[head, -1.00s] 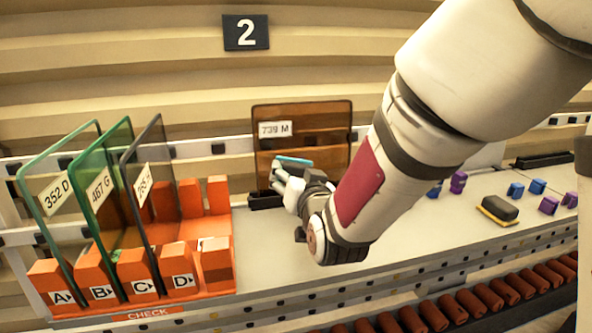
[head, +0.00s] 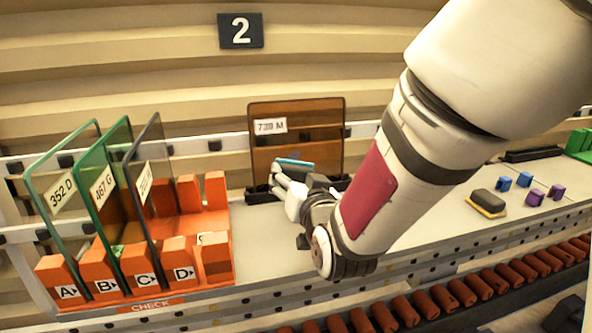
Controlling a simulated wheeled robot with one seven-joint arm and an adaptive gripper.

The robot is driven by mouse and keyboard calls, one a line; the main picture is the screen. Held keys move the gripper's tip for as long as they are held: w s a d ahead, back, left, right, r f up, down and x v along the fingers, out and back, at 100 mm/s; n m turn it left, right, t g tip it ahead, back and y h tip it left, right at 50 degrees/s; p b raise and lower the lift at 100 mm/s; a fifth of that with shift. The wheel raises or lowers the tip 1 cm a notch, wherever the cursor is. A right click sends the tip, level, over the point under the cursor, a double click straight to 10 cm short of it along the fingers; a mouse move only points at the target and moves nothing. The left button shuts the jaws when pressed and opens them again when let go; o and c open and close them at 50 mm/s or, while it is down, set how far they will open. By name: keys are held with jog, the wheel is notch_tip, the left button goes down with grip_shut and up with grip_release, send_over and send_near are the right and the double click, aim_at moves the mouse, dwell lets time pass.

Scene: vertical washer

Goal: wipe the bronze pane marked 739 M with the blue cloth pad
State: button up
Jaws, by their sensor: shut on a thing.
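The bronze pane (head: 318,118) stands upright in a black holder (head: 262,196) at the back of the bench. Its white label reads 739 M. My gripper (head: 282,178) is in front of the pane's lower half, shut on the blue cloth pad (head: 294,164). I cannot tell whether the pad touches the pane. My wrist and forearm hide the pane's lower right corner and part of the holder.
An orange rack (head: 215,260) at left has slots A to D and holds panes 352 D (head: 70,165), 467 G (head: 112,150) and a dark one (head: 160,150). A black and yellow block (head: 487,203) and small blue and purple clips (head: 534,197) lie at right. Rollers (head: 420,305) run along the front.

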aim_at(298, 159)
jog(key=shift+s, duration=0.2)
jog(key=shift+w, duration=0.2)
jog(key=shift+b+x, duration=1.55)
jog(key=shift+x, duration=1.95)
jog(key=shift+b+x, duration=0.45)
jog(key=shift+x, duration=0.55)
jog(key=shift+f, duration=0.1)
jog(key=shift+w+d+b, duration=0.2)
jog(key=shift+d+b, duration=0.25)
jog(key=shift+d, duration=0.5)
jog(key=shift+w+d+b, duration=0.2)
jog(key=shift+d+b, duration=0.2)
jog(key=shift+d, duration=0.6)
jog(key=shift+w, duration=0.1)
